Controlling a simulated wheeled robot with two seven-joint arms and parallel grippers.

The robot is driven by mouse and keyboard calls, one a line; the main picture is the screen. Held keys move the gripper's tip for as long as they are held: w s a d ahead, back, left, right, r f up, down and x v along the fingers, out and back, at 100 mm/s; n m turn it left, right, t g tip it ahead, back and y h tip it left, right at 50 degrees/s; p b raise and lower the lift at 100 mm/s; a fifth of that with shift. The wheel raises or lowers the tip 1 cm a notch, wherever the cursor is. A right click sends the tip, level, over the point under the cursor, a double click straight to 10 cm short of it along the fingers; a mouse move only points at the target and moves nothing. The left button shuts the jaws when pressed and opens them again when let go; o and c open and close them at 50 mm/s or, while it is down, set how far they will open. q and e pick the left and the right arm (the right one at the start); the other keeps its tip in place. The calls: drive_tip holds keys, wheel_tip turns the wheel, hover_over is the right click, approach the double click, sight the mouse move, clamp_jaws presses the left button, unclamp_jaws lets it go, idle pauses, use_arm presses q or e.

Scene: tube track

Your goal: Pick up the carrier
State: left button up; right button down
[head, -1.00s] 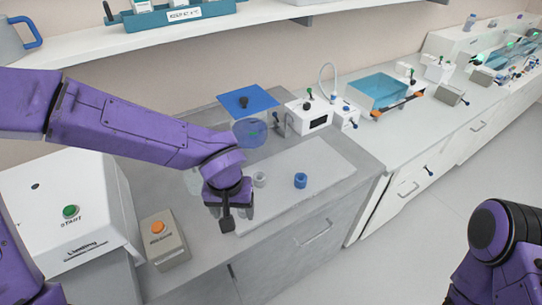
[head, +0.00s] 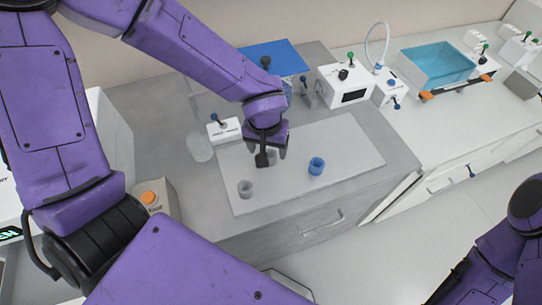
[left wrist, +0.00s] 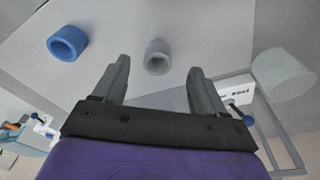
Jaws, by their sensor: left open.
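My left gripper (head: 266,158) hangs fingers down over the pale mat, open and empty. A small grey cup-shaped carrier (head: 245,189) stands upright at the mat's front left, below and in front of the gripper. In the left wrist view one grey cup (left wrist: 158,57) shows in the gap between the spread fingers (left wrist: 157,68), beyond the tips and apart from them. A similar blue cup (head: 316,166) stands farther right; it also shows in the left wrist view (left wrist: 67,43). A grey shape just behind the fingers is partly hidden; I cannot tell if it is another cup.
The pale mat (head: 345,150) is clear on its right. A translucent cylinder (head: 200,147) and a small white box with a blue lever (head: 224,130) stand left. A blue plate (head: 275,55) and white devices (head: 344,84) stand behind. An orange button box (head: 150,203) is at front left.

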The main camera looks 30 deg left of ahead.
sight(272, 153)
use_arm(q)
drive_tip(key=f, duration=0.2)
drive_tip(key=w+f, duration=0.2)
drive_tip(key=f, duration=0.1)
drive_tip(key=shift+w+f, duration=0.2)
drive_tip(key=shift+f, duration=0.15)
drive_tip(key=shift+s+r, duration=0.25)
drive_tip(key=shift+s, duration=0.15)
drive_tip(key=shift+s+a, duration=0.1)
drive_tip(key=shift+s, duration=0.05)
drive_tip(key=c, duration=1.1)
drive_tip(key=shift+c, duration=0.2)
